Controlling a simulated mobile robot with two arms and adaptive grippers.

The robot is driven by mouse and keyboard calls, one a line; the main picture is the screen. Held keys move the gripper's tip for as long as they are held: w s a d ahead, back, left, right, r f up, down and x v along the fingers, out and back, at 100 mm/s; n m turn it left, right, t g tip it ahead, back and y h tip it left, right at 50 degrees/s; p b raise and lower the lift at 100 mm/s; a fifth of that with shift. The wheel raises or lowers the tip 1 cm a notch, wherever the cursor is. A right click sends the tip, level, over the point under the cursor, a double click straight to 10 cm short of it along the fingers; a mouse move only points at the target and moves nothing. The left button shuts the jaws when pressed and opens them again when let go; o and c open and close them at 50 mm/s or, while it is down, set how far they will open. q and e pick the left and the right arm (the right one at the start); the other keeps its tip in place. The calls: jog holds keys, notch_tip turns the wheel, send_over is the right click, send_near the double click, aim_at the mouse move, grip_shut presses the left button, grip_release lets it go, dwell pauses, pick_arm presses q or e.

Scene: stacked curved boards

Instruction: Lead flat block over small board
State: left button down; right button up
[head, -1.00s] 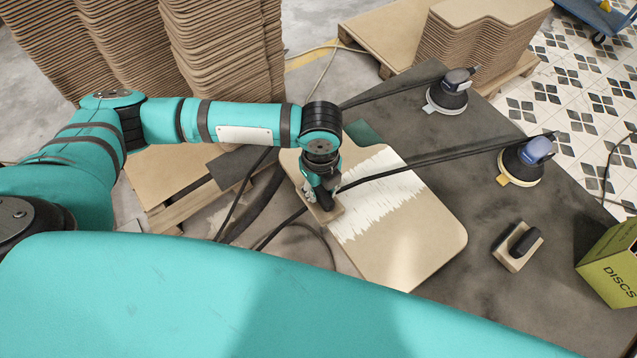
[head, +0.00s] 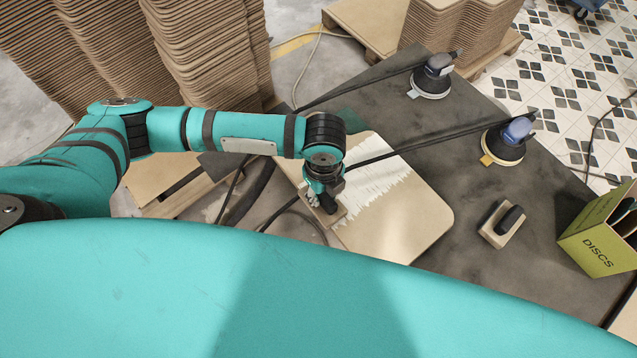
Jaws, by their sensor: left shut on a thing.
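The small board (head: 425,215) is a thin tan sheet with rounded corners, lying on the dark table top. A ragged white patch (head: 375,190) covers part of its middle. My left gripper (head: 327,203) is shut on the flat block (head: 339,214), a tan piece with a dark grip. The block is over the left part of the board, next to the white patch. Its underside is hidden, so I cannot tell whether it touches. My arm covers the board's far left part. My right gripper is not in view.
A second block with a black handle (head: 502,224) lies right of the board. Two corded sanders (head: 432,78) (head: 505,142) stand behind it. A green DISCS box (head: 600,240) is at the right. Stacked curved boards (head: 215,50) rise at the back left.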

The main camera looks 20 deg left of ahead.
aim_at(332, 206)
pick_arm(q)
jog(key=shift+s+d, duration=0.45)
jog(key=shift+d, duration=0.05)
jog(key=shift+f, duration=0.1)
jog(key=shift+s+d, duration=0.15)
jog(key=shift+s+d+p, duration=0.5)
jog(key=shift+d+p, duration=0.15)
jog(key=shift+p, duration=0.2)
jog(key=shift+s+d+p, duration=0.35)
jog(key=shift+s+d, duration=0.1)
jog(key=shift+d, duration=0.15)
jog(key=shift+w, duration=0.2)
